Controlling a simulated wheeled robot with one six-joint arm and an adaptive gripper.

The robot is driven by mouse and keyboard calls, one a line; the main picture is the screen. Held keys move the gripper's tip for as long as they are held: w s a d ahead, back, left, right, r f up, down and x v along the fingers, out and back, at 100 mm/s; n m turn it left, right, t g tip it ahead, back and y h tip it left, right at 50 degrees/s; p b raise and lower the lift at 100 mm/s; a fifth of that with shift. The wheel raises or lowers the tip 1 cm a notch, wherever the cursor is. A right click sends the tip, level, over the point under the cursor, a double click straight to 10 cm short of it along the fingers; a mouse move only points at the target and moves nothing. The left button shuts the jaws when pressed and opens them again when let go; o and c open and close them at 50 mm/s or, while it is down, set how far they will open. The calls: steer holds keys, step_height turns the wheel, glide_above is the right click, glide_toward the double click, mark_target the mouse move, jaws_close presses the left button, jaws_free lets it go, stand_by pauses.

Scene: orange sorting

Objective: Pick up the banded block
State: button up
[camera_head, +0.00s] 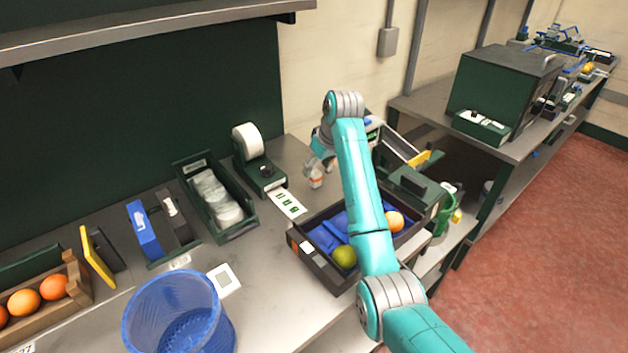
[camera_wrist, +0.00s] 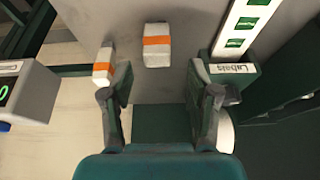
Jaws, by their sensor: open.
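In the wrist view, a white block with an orange band (camera_wrist: 157,45) stands on a grey surface, ahead of the gap between my fingers. A second white shape with an orange band (camera_wrist: 103,66) shows beside my left finger, partly hidden by it; I cannot tell whether it is a separate block. My gripper (camera_wrist: 160,88) is open, with nothing between its fingers. In the head view, my gripper (camera_head: 315,158) hangs over the back of the bench, and a small white and orange block (camera_head: 316,178) shows close under it.
A label dispenser (camera_head: 260,172) with a printed strip (camera_head: 287,202) stands left of my gripper. A black crate (camera_head: 318,268) with blue lining, a green fruit (camera_head: 344,257) and an orange (camera_head: 394,221) lies in front. A blue basket (camera_head: 180,315) stands at front left.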

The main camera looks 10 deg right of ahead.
mark_target(316, 172)
steer(key=shift+x, duration=3.2)
steer(key=shift+s+d, duration=0.1)
steer(key=shift+d, duration=0.1)
jaws_close()
